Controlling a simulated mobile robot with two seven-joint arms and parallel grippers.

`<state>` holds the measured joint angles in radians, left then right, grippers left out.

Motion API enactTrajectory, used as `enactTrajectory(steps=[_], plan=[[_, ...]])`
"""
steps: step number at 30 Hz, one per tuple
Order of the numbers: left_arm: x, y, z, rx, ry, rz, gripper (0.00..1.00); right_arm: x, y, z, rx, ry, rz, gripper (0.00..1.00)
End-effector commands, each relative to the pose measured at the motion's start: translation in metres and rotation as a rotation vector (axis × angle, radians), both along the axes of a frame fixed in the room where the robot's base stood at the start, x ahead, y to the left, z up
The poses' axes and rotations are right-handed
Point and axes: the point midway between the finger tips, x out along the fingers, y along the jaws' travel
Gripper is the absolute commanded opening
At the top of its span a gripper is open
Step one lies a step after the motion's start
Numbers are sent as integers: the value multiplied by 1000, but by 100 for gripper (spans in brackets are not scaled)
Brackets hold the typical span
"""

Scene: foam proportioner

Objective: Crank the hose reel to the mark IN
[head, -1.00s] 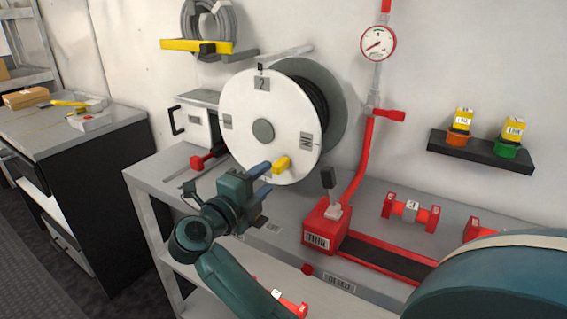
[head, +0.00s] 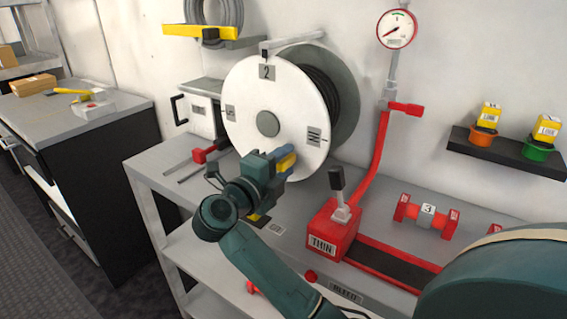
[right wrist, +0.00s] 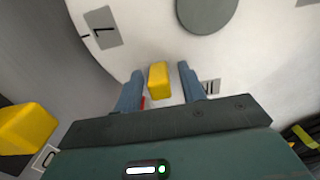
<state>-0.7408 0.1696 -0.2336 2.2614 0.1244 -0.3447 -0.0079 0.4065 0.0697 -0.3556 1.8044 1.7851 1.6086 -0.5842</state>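The hose reel (head: 245,92) is a white disc with a grey hub and dark hose behind it. Grey label plates sit around its face; the plate with a 2 (head: 267,72) is at the top, under a small pointer. Its yellow crank handle (head: 286,163) is at the lower right of the disc and also shows in the right wrist view (right wrist: 159,80). My right gripper (right wrist: 160,84) is open, with its blue fingers apart on either side of the handle and gaps visible. My left gripper is not in view.
A red box with a black lever (head: 336,182) stands on the grey bench right of the reel. A gauge (head: 397,29) and red pipe rise behind. A red-ended fitting (head: 426,214) lies on the bench. A yellow-handled item (right wrist: 28,128) is at the wrist view's left.

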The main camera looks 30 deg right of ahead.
Motion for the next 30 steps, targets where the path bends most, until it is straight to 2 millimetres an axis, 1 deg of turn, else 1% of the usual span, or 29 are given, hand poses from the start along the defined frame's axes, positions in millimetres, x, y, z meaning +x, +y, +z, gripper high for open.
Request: enactTrajectory(steps=[1,2,14,25,30], plan=[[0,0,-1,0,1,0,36,0,0,0,0,0,0,36],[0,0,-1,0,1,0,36,0,0,0,0,0,0,34],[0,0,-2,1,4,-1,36,0,0,0,0,0,0,1],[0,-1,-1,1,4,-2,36,0,0,0,-1,3,0,0],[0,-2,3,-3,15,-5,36,5,-3,4,-10,24,0,0]])
